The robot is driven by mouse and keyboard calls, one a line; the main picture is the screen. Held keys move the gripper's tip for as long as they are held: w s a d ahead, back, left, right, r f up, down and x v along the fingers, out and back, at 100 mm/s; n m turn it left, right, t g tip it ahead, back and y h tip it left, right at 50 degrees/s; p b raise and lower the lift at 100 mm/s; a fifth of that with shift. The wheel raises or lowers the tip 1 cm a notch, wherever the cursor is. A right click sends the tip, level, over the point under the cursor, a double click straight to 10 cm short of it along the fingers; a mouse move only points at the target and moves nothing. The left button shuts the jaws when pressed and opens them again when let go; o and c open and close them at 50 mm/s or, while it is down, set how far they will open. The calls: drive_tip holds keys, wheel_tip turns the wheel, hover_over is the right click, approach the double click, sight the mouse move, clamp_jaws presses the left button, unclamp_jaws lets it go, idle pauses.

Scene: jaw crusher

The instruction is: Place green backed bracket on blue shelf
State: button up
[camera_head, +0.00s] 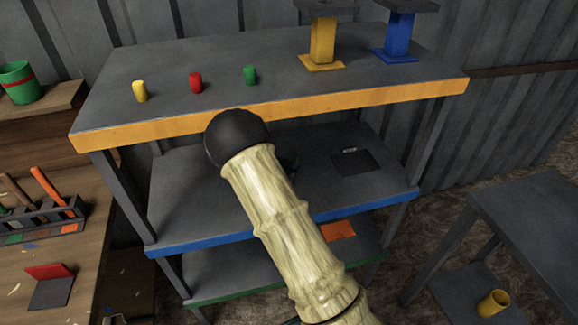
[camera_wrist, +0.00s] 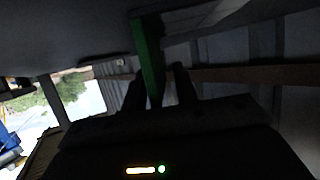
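The green backed bracket (camera_wrist: 150,58) shows in the wrist view as a green plate with a grey plate joined to its top. Its green plate stands between the two dark fingers of my gripper (camera_wrist: 160,78), which appear shut on it. In the head view my arm reaches over the blue shelf (camera_head: 190,205), the middle level of the rack, with a blue front edge. The arm hides my gripper and most of the bracket there. Whether the bracket touches the shelf cannot be told.
The yellow-edged top shelf (camera_head: 290,107) lies above the blue one. A dark square (camera_head: 355,162) is at the blue shelf's right. An orange plate (camera_head: 337,230) lies on the green-edged shelf (camera_head: 230,293) below. A red backed bracket (camera_head: 50,285) is on the left bench.

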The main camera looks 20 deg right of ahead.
drive_tip(key=v, duration=1.2)
drive_tip(key=shift+r, duration=0.15)
drive_tip(key=s+d+r+n+g+y, duration=0.1)
drive_tip(key=s+r+n+g+y, duration=0.1)
drive_tip(key=s, duration=0.9)
drive_tip(key=s+d+r+n+g+y, duration=0.2)
drive_tip(key=s+n+g+y, duration=0.3)
drive_tip(key=s, duration=0.7)
drive_tip(key=r+n+y, duration=0.1)
drive_tip(key=n+y, duration=0.1)
drive_tip(key=shift+d+r+y, duration=0.2)
drive_tip(key=shift+d+y, duration=0.1)
